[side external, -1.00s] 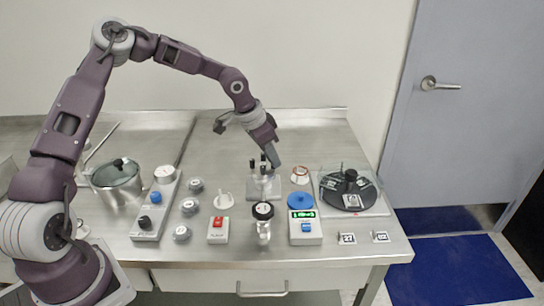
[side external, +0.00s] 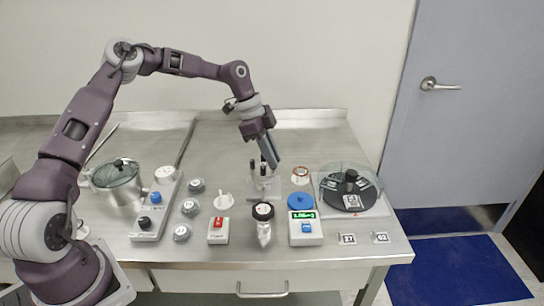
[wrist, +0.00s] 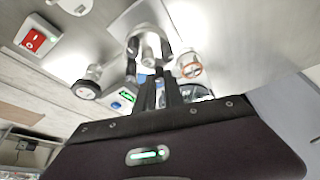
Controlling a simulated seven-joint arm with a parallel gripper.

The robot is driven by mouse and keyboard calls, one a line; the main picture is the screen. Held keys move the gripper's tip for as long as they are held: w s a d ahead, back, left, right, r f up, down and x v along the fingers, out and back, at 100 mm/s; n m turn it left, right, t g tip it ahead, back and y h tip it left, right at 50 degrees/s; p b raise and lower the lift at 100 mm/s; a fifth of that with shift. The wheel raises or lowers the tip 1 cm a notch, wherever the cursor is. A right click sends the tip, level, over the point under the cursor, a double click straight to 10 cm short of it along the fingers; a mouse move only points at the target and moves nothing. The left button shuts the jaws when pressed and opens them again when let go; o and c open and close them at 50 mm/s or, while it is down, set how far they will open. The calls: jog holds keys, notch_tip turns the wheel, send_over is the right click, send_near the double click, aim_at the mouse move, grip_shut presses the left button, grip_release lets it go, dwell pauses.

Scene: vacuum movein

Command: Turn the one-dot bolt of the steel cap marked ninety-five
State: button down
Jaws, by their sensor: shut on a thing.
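My gripper (side external: 274,165) is above and just behind a small clear-and-steel stand (side external: 263,188) with black-topped upright pieces (side external: 252,165). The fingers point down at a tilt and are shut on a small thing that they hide. In the wrist view the gripper fingers (wrist: 157,78) reach towards a shiny steel fitting (wrist: 150,45). Several round grey steel pieces (side external: 189,206) sit in a column left of the stand. Their markings are too small to read, so I cannot tell which is marked ninety-five or where the one-dot bolt is.
A black-topped fitting (side external: 263,211) stands in front of the stand. A box with a blue disc and green display (side external: 305,227), a red-switch box (side external: 218,230) and a clear-covered black dish (side external: 350,190) are near. A pot (side external: 117,180) stands left. Number cards (side external: 347,239) lie front right.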

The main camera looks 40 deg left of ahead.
jog(key=shift+w+m+g, duration=0.15)
jog(key=shift+m+g, duration=0.65)
jog(key=shift+m, duration=1.2)
jog(key=c, duration=1.7)
grip_release()
jog(key=v, duration=0.7)
jog(key=shift+a, duration=0.15)
